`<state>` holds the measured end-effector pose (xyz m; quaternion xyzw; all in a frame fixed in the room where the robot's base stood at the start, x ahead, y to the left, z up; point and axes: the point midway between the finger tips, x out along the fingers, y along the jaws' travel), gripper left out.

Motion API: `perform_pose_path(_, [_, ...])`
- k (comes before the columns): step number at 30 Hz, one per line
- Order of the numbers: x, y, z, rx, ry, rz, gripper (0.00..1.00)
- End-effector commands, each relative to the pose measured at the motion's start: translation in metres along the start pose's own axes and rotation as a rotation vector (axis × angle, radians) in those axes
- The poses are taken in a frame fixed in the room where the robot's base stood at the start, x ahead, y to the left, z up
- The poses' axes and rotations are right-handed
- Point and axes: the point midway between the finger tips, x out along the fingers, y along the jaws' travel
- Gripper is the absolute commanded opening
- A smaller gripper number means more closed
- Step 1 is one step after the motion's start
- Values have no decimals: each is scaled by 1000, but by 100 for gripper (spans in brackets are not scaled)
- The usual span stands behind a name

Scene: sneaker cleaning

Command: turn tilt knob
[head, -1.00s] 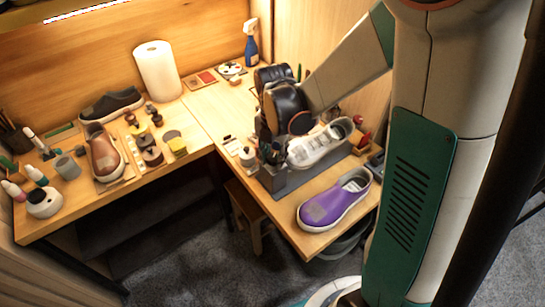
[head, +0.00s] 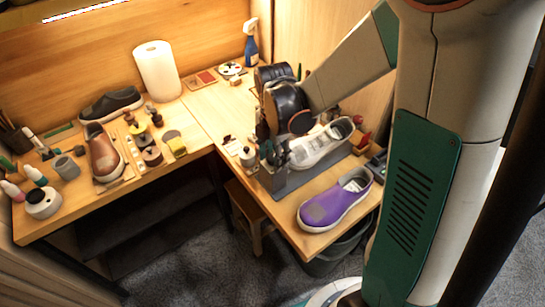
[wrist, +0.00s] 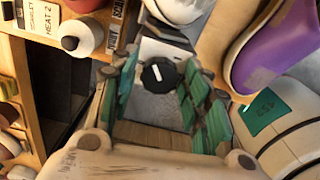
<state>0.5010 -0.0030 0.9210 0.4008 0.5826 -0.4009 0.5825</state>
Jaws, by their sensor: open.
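The tilt knob (wrist: 158,75) is a round black knob with a white mark line, on a grey stand face in the wrist view. My gripper (wrist: 161,66) is open, with a green finger on each side of the knob in that view. I cannot tell whether the fingers touch it. In the head view my gripper (head: 272,152) is at the left end of the grey stand (head: 296,183), and the knob is not clear there. A white sneaker (head: 318,146) sits on the stand.
A purple shoe (head: 335,204) lies at the table's front right, close to the stand. A white bottle (wrist: 80,37) stands left of my gripper in the wrist view. Brown (head: 102,152) and dark (head: 111,104) shoes and a paper roll (head: 158,70) are on the left table.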

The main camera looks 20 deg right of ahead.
Motion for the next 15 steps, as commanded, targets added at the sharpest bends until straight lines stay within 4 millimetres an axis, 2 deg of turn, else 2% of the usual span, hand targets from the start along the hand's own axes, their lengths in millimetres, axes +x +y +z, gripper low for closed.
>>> perform_pose_path(9, [0,0,0,326,0,0,43])
perform_pose_path(15, [0,0,0,412,0,0,43])
